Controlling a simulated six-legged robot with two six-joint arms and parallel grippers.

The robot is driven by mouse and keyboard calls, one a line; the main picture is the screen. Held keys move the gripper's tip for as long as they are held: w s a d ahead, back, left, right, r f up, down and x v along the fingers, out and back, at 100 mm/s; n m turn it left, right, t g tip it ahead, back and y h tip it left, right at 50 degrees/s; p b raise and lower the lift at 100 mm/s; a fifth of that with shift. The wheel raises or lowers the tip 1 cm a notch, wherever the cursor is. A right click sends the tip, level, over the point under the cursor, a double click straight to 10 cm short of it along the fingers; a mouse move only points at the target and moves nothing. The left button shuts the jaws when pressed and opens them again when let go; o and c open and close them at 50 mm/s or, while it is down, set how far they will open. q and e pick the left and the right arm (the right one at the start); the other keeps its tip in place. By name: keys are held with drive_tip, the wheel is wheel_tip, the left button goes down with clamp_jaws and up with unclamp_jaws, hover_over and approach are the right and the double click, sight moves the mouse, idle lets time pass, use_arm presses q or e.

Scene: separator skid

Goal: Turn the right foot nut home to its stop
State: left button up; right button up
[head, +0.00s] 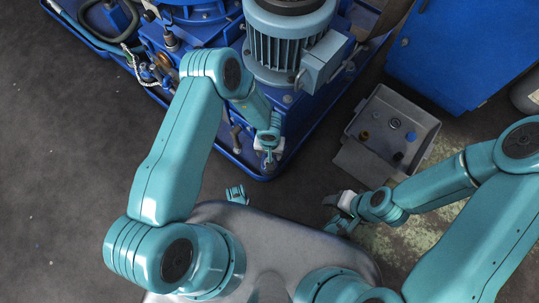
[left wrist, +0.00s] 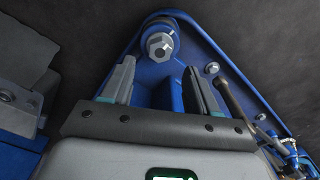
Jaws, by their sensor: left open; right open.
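The foot nut (left wrist: 160,46) is a grey hex nut on a stud with a round washer, at the rounded corner of the blue skid base (left wrist: 185,22) in the left wrist view. My left gripper (left wrist: 160,88) is open, its two fingers apart with nothing held between them. The nut lies just beyond the fingertips, roughly centred on the gap. In the head view my left gripper (head: 268,152) hangs over the near corner of the skid and hides the nut. My right gripper (head: 338,212) is open and empty, low to the right beside my body.
The motor (head: 285,45) rises above the corner. A smaller bolt (left wrist: 212,68) and a grey rod (left wrist: 236,98) are beside the left gripper's right finger.

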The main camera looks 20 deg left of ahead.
use_arm(q)
wheel_tip(320, 180, up, 10)
drive_tip(key=p, duration=0.4)
drive_tip(key=shift+f, duration=0.15)
drive_tip(key=s+a+r+m, duration=0.3)
drive_tip(key=s+a, duration=0.3)
drive_tip(key=s+d+r+n+h, duration=0.1)
drive_tip(key=s+d+r+h, duration=0.4)
drive_tip(key=s, duration=0.4)
wheel_tip(320, 180, up, 24)
drive_tip(key=d+n+y+p, duration=0.1)
drive_tip(key=n+p, duration=0.1)
drive_tip(key=p, duration=2.3)
drive_tip(key=shift+w+d, duration=0.25)
drive_tip(key=shift+w, duration=0.05)
drive_tip(key=shift+f, duration=0.15)
